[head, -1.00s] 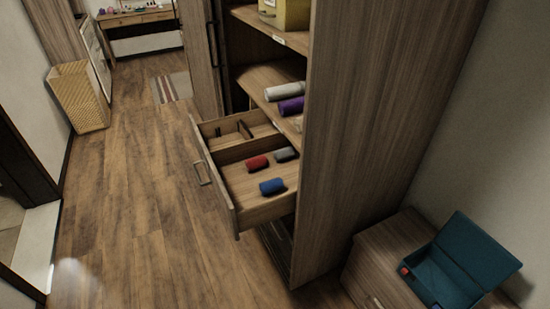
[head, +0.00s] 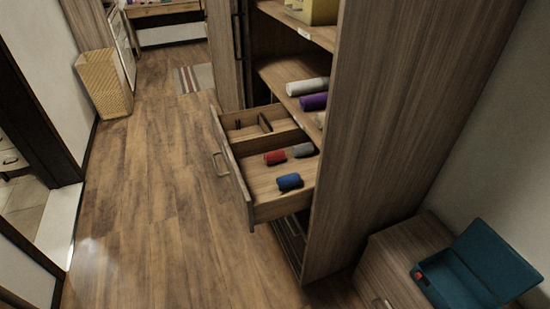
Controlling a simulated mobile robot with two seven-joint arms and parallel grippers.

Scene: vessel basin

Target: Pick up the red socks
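The red socks (head: 275,157) are a small rolled bundle lying in the open drawer (head: 262,209) of the tall wooden wardrobe, toward the drawer's front side. Grey rolled socks (head: 303,150) lie just to their right, close beside them. Blue rolled socks (head: 289,181) lie nearer to me in the same compartment. Neither of my grippers shows in the head view.
The wardrobe's side panel (head: 400,130) stands right of the drawer. White (head: 308,87) and purple (head: 313,102) rolls lie on a shelf above. An open teal box (head: 455,288) sits on a low cabinet (head: 392,262). The wooden floor (head: 165,215) left of the drawer is clear.

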